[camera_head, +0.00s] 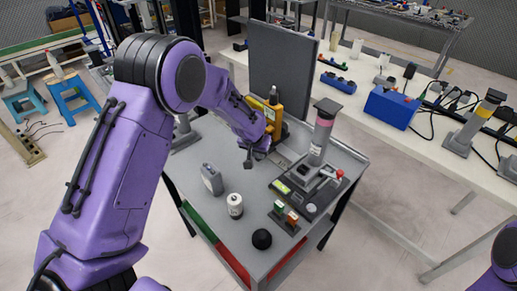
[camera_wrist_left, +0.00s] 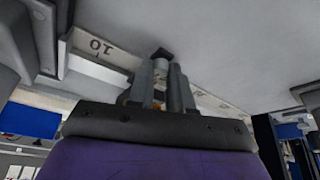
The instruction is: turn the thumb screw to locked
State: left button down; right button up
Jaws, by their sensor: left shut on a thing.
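My left gripper (camera_head: 257,148) is low over the far part of the grey bench, beside a yellow and black part. My right gripper is out of view; only a bit of my right arm shows at the lower right.
On the bench (camera_head: 215,222) stand a grey bottle-like item (camera_head: 211,179), a white cylinder (camera_head: 235,205), a black dome (camera_head: 262,239) and a control base with a grey post (camera_head: 321,132). A tall grey panel (camera_head: 280,68) rises behind. A cluttered white table (camera_head: 405,150) is at right.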

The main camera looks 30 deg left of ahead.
pick_arm(q)
jog(key=m, duration=0.1)
jog(key=m+h+p, duration=0.1)
jog(key=shift+a+r+m, duration=0.15)
jog(key=shift+m, duration=0.25)
jog(key=shift+w+m+h+p, duration=0.1)
jog(key=shift+m+h+p, duration=0.3)
jog(key=shift+m, duration=0.5)
jog(key=m, duration=0.1)
jog(key=m+h, duration=0.1)
jog(key=m, duration=0.1)
jog(key=shift+a+m+g, duration=0.2)
jog(key=shift+m+g, duration=0.1)
jog(key=m, duration=0.1)
jog(key=m+h, duration=0.1)
jog(key=shift+w+f+m+g+b, duration=0.1)
jog(key=shift+f+m+g+b, duration=0.15)
jog(key=shift+m+g+b, duration=0.15)
jog(key=m+g+h+b, duration=0.1)
jog(key=m, duration=0.3)
jog(key=shift+w+a+b, duration=0.1)
jog(key=shift+w+b, duration=0.05)
jog(key=shift+b, duration=0.2)
jog(key=m+g+b, duration=0.1)
jog(key=m+g, duration=0.1)
jog(key=m, duration=0.3)
jog(key=shift+w+r, duration=0.1)
jog(key=shift+w, duration=0.05)
